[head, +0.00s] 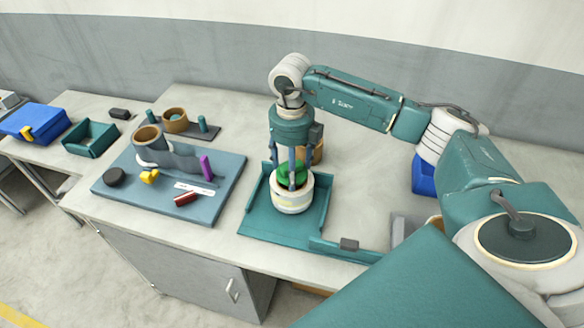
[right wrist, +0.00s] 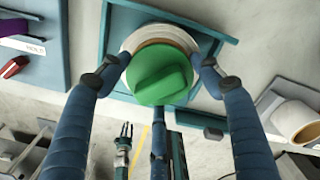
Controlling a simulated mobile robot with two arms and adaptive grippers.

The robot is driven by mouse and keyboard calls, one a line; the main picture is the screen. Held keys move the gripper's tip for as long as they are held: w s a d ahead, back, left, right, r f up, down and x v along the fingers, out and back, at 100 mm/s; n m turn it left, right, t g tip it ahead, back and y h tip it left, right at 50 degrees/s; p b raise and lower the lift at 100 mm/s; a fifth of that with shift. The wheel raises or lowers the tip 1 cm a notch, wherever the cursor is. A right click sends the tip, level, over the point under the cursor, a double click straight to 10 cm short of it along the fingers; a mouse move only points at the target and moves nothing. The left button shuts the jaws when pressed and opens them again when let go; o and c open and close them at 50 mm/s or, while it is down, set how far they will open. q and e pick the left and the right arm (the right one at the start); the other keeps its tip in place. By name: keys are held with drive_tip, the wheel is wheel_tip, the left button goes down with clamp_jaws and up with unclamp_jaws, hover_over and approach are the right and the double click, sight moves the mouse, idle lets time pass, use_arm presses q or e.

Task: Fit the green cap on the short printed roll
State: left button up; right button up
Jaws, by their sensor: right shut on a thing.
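The green cap (head: 292,170), a disc with a raised grip bar, sits between the fingers of my right gripper (head: 291,180). In the right wrist view the cap (right wrist: 160,75) lies between the two fingertips (right wrist: 158,74), which close on its sides. The short printed roll (head: 291,204), a white cylinder, stands upright in the teal tray (head: 262,222) directly beneath the cap. Its pale rim and brown core (right wrist: 155,42) show past the cap's far edge; I cannot tell whether the cap is seated. A small gripper, apparently my left (right wrist: 126,130), shows far below; its jaw state is unclear.
A blue-grey board (head: 222,195) to the left holds a grey holder with a brown tube, a purple block, a red piece and a yellow piece. A brown roll (head: 318,152) stands behind my right gripper. A teal bin (head: 91,139) and blue bin (head: 34,122) are far left.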

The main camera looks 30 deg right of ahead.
drive_tip(key=shift+f+b, duration=0.65)
drive_tip(key=shift+f, duration=0.15)
drive_tip(key=shift+r, duration=0.25)
drive_tip(key=shift+r+p, duration=0.5)
drive_tip(key=shift+r, duration=0.1)
idle(0.8)
drive_tip(key=shift+f+b, duration=0.75)
drive_tip(key=shift+f, duration=0.1)
drive_tip(key=o, duration=0.9)
drive_tip(key=shift+c, duration=0.2)
drive_tip(key=shift+r, duration=0.1)
